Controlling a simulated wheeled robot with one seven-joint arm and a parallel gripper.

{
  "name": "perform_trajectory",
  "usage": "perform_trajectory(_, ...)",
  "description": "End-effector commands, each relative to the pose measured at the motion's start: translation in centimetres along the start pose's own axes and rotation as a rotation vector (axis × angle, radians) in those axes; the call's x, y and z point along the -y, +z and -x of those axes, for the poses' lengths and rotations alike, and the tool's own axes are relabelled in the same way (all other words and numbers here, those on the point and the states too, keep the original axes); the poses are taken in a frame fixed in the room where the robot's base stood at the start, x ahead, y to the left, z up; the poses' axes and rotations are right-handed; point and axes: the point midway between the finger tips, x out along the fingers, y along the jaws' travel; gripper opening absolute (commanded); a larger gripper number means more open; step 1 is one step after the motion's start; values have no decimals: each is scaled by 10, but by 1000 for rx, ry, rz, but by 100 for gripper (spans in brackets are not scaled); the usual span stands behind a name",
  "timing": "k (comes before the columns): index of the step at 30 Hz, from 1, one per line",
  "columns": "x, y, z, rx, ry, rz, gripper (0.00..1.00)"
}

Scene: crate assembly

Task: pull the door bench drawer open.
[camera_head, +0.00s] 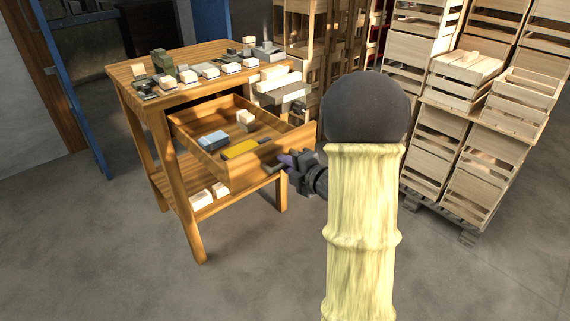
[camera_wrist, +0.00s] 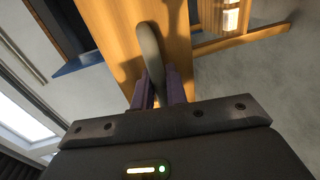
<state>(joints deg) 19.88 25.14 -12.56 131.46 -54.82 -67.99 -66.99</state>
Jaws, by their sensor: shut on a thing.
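The door bench (camera_head: 180,128) is a wooden table with a lower shelf, at the left of the head view. Its drawer (camera_head: 262,157) stands well out from the bench front and is open. In the drawer lie a blue-grey box (camera_head: 214,141), a yellow item (camera_head: 240,149) and a pale block (camera_head: 246,119). My gripper (camera_head: 287,162) is at the drawer's front panel. In the wrist view my gripper (camera_wrist: 160,92) is shut on the grey drawer handle (camera_wrist: 149,48), with the wooden drawer front behind it.
Several small boxes and blocks (camera_head: 202,69) cover the bench top. White blocks (camera_head: 220,189) lie on the lower shelf. Stacked wooden crates (camera_head: 464,80) stand on a pallet at the right. A blue door frame (camera_head: 72,90) is at the left. The front floor is clear.

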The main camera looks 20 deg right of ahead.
Motion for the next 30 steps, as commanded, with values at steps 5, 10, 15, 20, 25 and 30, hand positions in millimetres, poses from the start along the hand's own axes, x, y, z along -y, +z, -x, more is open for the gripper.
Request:
perform_trajectory(5, 1, 0, 0, 0, -2, -1, 24)
perform_trajectory(10, 0, 0, 0, 0, -1, 0, 32)
perform_trajectory(15, 0, 0, 0, 0, 0, 0, 32)
perform_trajectory(20, -1, 0, 10, 0, 0, 0, 32)
perform_trajectory(25, -1, 1, 37, 4, 0, -1, 32)
perform_trajectory(30, -1, 2, 72, 5, -1, -1, 32)
